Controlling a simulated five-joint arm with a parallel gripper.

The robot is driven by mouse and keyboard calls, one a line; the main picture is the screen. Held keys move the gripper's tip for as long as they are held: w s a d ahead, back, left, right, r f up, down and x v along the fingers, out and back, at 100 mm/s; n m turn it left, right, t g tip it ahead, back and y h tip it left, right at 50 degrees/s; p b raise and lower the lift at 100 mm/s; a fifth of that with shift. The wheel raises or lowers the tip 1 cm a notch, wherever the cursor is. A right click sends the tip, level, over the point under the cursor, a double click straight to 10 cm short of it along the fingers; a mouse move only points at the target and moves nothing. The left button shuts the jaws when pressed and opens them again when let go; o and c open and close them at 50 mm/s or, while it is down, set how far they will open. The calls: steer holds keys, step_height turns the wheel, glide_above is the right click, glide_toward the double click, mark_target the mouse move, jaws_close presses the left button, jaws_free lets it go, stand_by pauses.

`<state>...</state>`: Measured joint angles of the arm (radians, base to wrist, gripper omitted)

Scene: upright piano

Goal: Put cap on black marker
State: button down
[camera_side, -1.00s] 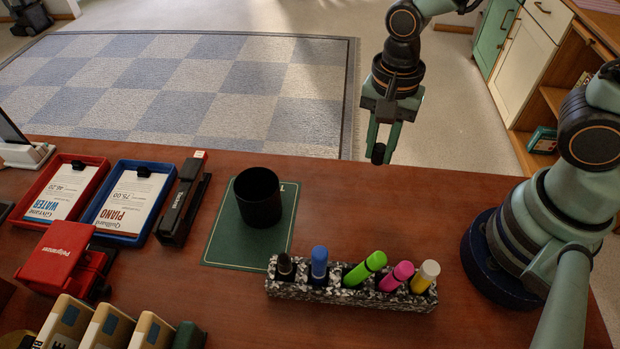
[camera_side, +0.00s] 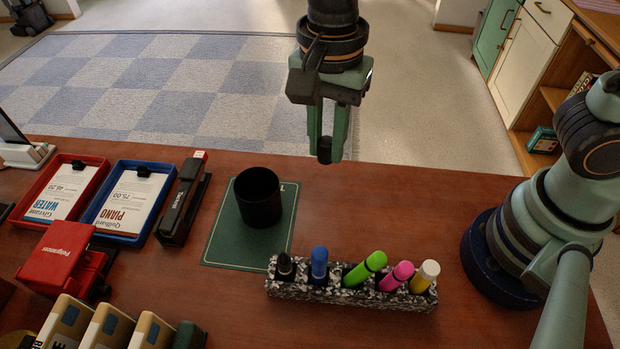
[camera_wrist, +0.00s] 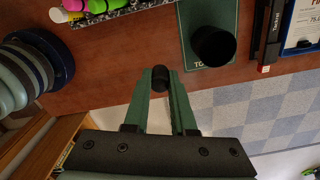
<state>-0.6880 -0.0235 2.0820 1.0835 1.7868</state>
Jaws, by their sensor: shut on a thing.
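My gripper (camera_side: 325,150) is shut on a small black cap (camera_side: 324,151) and holds it in the air near the table's far edge, up and to the right of the black cup. In the wrist view the cap (camera_wrist: 160,78) sits between the fingertips. The black marker (camera_side: 284,267) stands uncapped, its tip up, in the leftmost slot of a speckled holder (camera_side: 350,294). A blue marker (camera_side: 319,263), a green marker (camera_side: 364,268), a pink marker (camera_side: 397,275) and a yellow-and-white marker (camera_side: 424,276) stand capped to its right; the green one leans.
A black cup (camera_side: 258,197) stands on a green mat (camera_side: 223,242) behind the holder. A stapler (camera_side: 184,205), a blue tray (camera_side: 119,235) and a red tray (camera_side: 40,224) lie to the left. The tabletop right of the mat is clear.

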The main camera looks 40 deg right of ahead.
glide_above(284, 260)
step_height(284, 260, down, 3)
steer(key=shift+f, duration=3.1)
steer(key=shift+f, duration=0.2)
steer(key=shift+c, duration=0.9)
jaws_free()
step_height(284, 260, up, 7)
stand_by(0.5)
